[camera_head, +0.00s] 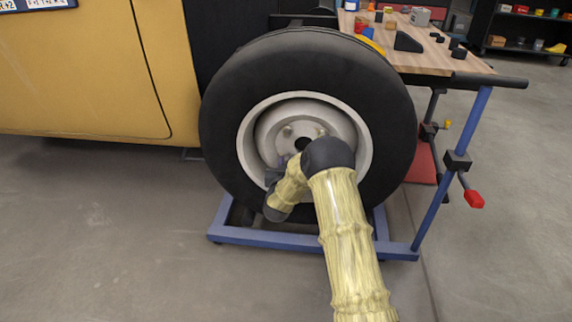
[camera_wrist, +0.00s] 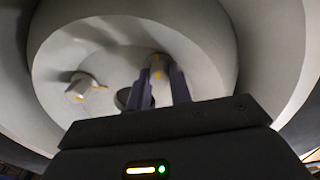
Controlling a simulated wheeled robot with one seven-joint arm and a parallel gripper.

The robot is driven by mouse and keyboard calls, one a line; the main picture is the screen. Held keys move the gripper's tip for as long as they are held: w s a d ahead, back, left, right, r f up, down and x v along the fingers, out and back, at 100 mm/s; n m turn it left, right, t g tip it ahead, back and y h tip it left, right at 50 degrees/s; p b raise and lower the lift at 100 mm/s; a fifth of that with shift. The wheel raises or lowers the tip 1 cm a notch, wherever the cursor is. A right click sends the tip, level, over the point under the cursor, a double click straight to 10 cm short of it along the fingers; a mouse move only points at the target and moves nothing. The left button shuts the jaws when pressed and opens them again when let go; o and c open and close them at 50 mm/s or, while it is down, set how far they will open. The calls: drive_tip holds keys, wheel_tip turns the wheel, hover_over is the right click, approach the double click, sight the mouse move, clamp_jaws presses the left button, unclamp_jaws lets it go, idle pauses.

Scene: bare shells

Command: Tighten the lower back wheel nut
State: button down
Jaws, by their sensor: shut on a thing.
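The wheel has a black tyre (camera_head: 232,105) and a pale grey rim (camera_head: 250,140), and stands upright beside the yellow car. Two wheel nuts, upper left (camera_head: 287,131) and upper right (camera_head: 321,131), show around the dark centre hole (camera_head: 302,144). My arm covers the lower hub, so the lower nuts are hidden in the head view. In the wrist view, my gripper (camera_wrist: 162,76) has its two purple fingers shut on a wheel nut (camera_wrist: 156,66) with yellow marks. Another marked nut (camera_wrist: 82,85) sits apart to the left. The hub hole (camera_wrist: 123,98) is partly behind a finger.
The yellow car body (camera_head: 80,75) fills the left. A blue trolley frame (camera_head: 265,238) runs under the wheel, with a wooden worktop (camera_head: 430,62) and a red-ended lever (camera_head: 473,198) at right. Shelves (camera_head: 520,28) stand behind. The floor at left is clear.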

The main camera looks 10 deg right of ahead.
drive_tip(key=shift+s+m, duration=0.1)
drive_tip(key=shift+m, duration=0.4)
drive_tip(key=m+p, duration=0.2)
drive_tip(key=m, duration=0.6)
drive_tip(key=m+p, duration=0.2)
drive_tip(key=m, duration=0.5)
drive_tip(key=m+p, duration=0.2)
drive_tip(key=m, duration=0.6)
drive_tip(key=shift+d+f+m+p, duration=0.15)
drive_tip(key=shift+f+m+p, duration=0.15)
drive_tip(key=shift+p, duration=0.05)
drive_tip(key=c, duration=1.3)
unclamp_jaws()
drive_tip(key=shift+o, duration=0.2)
drive_tip(key=shift+r, duration=0.1)
